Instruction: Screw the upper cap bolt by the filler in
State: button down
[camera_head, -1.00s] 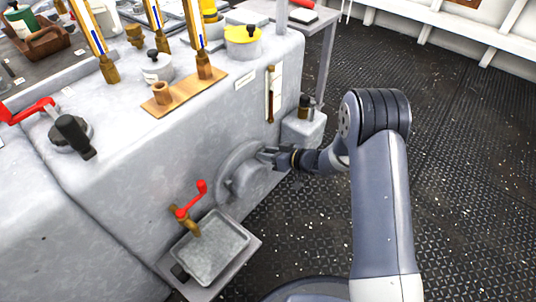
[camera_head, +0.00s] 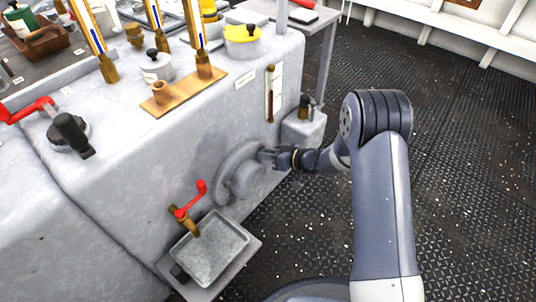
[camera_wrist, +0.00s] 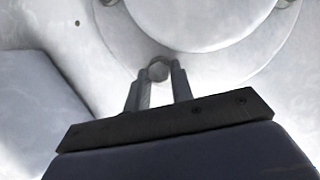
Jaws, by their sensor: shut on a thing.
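The round grey cap (camera_head: 240,174) sits on the side wall of the grey machine. It shows large at the top of the wrist view (camera_wrist: 200,20). My gripper (camera_head: 264,155) reaches it from the right, at its upper right rim. In the wrist view my gripper (camera_wrist: 158,80) has its two fingers closed on the small round head of the cap bolt (camera_wrist: 158,71), just below the cap's raised middle. The bolt's shank and how deep it sits are hidden. In the head view the bolt is hidden by the fingers.
A red-handled tap (camera_head: 190,203) stands over a metal tray (camera_head: 208,250) left of and below the cap. A small grey block (camera_head: 304,130) with a dark-topped fitting is beyond my gripper. A sight gauge (camera_head: 270,93) is above. Open deck lies right.

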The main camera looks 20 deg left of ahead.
jog(key=m+g+y+b, duration=0.1)
jog(key=m+y, duration=0.1)
jog(key=m, duration=0.3)
jog(key=f+m+g+y+b, duration=0.1)
jog(key=m+y+b, duration=0.1)
jog(key=m, duration=0.3)
jog(key=m+g+y+b, duration=0.1)
jog(key=m+y+b, duration=0.1)
jog(key=m, duration=0.3)
jog(key=shift+w+d+f, duration=0.2)
jog(key=shift+w, duration=0.05)
dwell(0.6)
jog(key=c, duration=1.5)
grip_release()
jog(key=d+f+p, duration=0.1)
jog(key=d+p, duration=0.2)
jog(key=d, duration=0.7)
jog(key=shift+d+f, duration=0.25)
jog(key=shift+d, duration=0.15)
